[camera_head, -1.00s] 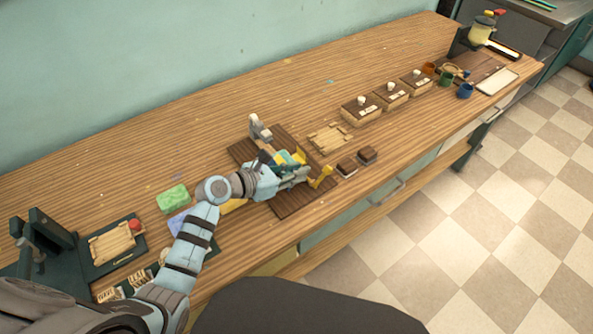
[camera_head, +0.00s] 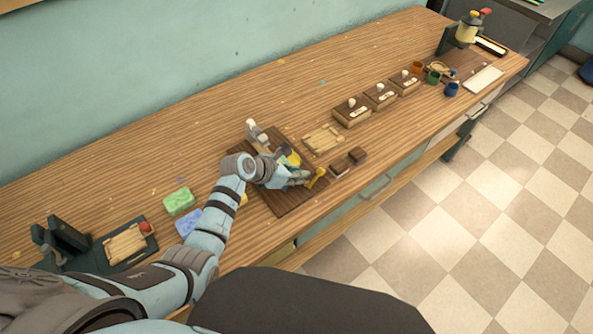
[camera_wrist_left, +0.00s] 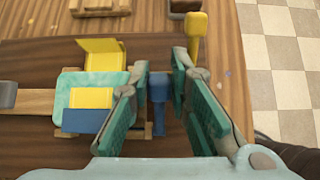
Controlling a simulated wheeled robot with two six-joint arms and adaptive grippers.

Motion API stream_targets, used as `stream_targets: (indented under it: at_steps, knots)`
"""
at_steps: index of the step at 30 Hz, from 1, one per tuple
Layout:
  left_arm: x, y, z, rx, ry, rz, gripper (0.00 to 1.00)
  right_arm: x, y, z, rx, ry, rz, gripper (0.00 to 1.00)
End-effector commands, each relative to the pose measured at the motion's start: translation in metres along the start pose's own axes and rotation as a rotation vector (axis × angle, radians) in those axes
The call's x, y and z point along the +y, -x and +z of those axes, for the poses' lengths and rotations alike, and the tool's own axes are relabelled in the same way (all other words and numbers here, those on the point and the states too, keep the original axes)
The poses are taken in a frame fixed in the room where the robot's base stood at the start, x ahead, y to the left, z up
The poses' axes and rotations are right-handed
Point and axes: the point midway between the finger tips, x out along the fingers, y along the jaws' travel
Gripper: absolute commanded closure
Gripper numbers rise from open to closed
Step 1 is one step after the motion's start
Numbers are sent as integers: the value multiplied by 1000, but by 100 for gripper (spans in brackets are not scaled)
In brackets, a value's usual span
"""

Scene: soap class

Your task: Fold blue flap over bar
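A dark board (camera_head: 285,200) on the bench carries a wooden jig. In the left wrist view a teal bar (camera_wrist_left: 72,84) lies in it. A yellow flap (camera_wrist_left: 101,55) stands at its upper edge, and a yellow piece (camera_wrist_left: 91,97) with the blue flap (camera_wrist_left: 82,121) lies at its lower part. A blue handle (camera_wrist_left: 158,88) rises at the jig's right side. My left gripper (camera_wrist_left: 161,68) is open, with one finger on each side of the blue handle; whether they touch it is unclear. In the head view my left gripper (camera_head: 292,180) partly hides the jig. My right gripper is not in view.
A yellow handle (camera_head: 316,178) stands at the board's right side, close to my fingers. Small brown blocks (camera_head: 357,155) and a wooden frame (camera_head: 322,139) lie to the right. Green (camera_head: 178,201) and blue (camera_head: 188,220) blocks lie left of the board. The back of the bench is mostly clear.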

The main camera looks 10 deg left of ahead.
Motion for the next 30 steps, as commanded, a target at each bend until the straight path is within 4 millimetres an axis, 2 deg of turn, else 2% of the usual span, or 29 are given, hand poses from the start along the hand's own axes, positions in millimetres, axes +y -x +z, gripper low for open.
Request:
stream_targets:
  at_steps: [1,3,16,20,25,30]
  knots:
    - [0,0,0,0,0,-1,71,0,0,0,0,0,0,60]
    - [0,0,0,0,0,0,63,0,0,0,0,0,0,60]
    - [1,6,0,-2,-2,3,63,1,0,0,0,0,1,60]
    - [0,26,-1,-1,-3,3,63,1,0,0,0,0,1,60]
    - [0,61,-1,-1,-3,4,63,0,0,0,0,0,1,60]
    - [-2,79,-1,0,-1,1,63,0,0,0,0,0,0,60]
